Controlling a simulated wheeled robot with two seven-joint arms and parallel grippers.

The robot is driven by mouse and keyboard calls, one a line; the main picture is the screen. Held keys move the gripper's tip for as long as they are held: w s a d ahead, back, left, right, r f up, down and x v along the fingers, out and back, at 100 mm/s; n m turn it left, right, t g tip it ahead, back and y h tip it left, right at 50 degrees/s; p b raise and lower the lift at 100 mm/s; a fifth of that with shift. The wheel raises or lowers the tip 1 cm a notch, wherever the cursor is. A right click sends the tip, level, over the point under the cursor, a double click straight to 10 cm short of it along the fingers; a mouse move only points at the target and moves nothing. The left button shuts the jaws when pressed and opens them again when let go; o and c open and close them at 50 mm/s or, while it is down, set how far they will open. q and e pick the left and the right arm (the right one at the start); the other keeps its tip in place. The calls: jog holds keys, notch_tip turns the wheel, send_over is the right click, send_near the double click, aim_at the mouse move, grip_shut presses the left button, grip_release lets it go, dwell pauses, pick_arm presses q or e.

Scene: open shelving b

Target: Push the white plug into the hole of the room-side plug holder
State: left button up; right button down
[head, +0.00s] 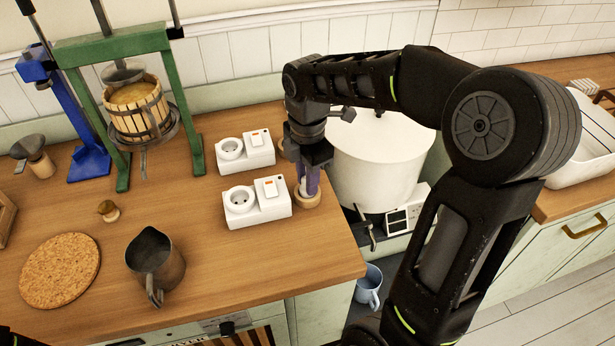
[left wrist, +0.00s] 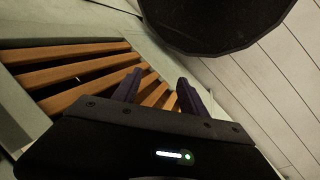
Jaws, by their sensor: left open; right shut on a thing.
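My right gripper (head: 309,181) points down at the right end of the counter. Its purple fingers are shut on the white plug (head: 302,187), of which only a small part shows between them. The plug is right over the round wooden room-side plug holder (head: 307,202); the fingers hide the hole, so I cannot tell how deep the plug sits. A second wooden holder shows partly behind the arm, farther back. My left gripper (left wrist: 160,88) is open and empty in the left wrist view, low beside wooden slats.
Two white socket-and-switch blocks (head: 257,203) (head: 245,151) stand left of the holders. A large white pot (head: 379,165) stands close on the right. A metal jug (head: 155,260), cork mat (head: 60,270) and green press (head: 120,45) are farther left.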

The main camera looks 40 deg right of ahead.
jog(key=c, duration=1.1)
grip_release()
jog(key=shift+o, duration=0.2)
jog(key=shift+o, duration=1.2)
jog(key=shift+r, duration=0.1)
jog(key=shift+r+p, duration=2.95)
jog(key=shift+r, duration=0.5)
